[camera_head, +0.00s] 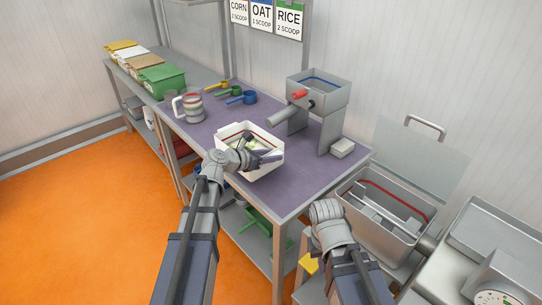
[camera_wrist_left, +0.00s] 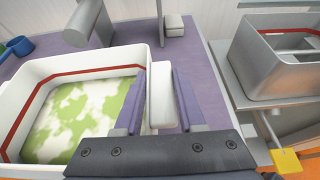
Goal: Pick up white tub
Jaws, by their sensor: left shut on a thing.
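The white tub (camera_head: 262,131) is on the purple-topped table in the head view, with white and green contents and a red line around its inside. It also fills the left of the left wrist view (camera_wrist_left: 90,60). My left gripper (camera_head: 268,157) is at the tub's near right side. In the left wrist view its two fingers (camera_wrist_left: 159,100) are shut on a white tab at the tub's side. I cannot tell whether the tub's base touches the table. My right arm is at the lower middle of the head view, and its fingers are hidden.
A grey hopper machine (camera_head: 318,90) stands behind the tub, with a small white block (camera_head: 342,148) beside it. A striped jug (camera_head: 190,107) and several coloured scoops (camera_head: 240,97) are further left. An open metal bin (camera_head: 385,222) is right of the table (camera_head: 300,190).

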